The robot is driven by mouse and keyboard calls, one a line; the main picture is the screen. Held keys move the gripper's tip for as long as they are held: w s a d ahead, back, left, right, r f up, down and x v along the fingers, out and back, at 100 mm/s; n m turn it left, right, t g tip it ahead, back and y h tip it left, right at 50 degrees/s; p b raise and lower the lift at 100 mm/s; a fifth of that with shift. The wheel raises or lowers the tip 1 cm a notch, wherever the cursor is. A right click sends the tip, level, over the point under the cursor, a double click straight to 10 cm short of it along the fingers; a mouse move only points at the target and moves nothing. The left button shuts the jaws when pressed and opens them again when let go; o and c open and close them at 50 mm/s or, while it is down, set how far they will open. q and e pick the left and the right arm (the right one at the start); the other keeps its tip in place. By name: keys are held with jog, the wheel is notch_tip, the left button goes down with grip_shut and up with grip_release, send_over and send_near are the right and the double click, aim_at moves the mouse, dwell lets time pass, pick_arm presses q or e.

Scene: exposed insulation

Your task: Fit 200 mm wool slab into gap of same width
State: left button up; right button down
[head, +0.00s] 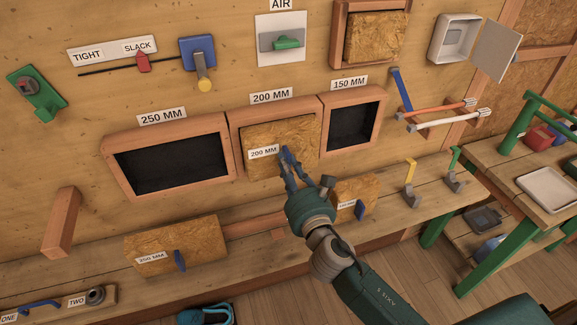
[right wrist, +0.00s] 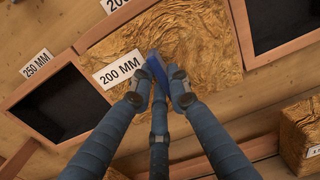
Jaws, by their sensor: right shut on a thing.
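The tan wool slab marked 200 MM (head: 300,136) is at the middle wooden frame (head: 233,146), labelled 200 MM. It covers most of that opening; I cannot tell how deep it sits. My right gripper (head: 288,160) is shut on the slab's blue tab. In the right wrist view the fingers (right wrist: 155,90) close around the blue tab (right wrist: 157,70), in front of the slab (right wrist: 190,35). My left gripper is not in view.
The 250 MM gap (head: 170,165) and the 150 MM gap (head: 353,125) are dark and empty. A 250 MM slab (head: 200,240) and a smaller slab (head: 352,188) stand on the shelf below. A wooden block (head: 61,222) leans at left. Hooks (head: 410,170) stand at right.

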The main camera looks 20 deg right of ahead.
jog(key=shift+w+a, duration=0.1)
jog(key=shift+w, duration=2.35)
jog(key=c, duration=1.6)
grip_release()
jog(key=shift+s, duration=0.15)
jog(key=s, duration=1.1)
jog(key=shift+s+d, duration=0.2)
jog(key=shift+s, duration=0.2)
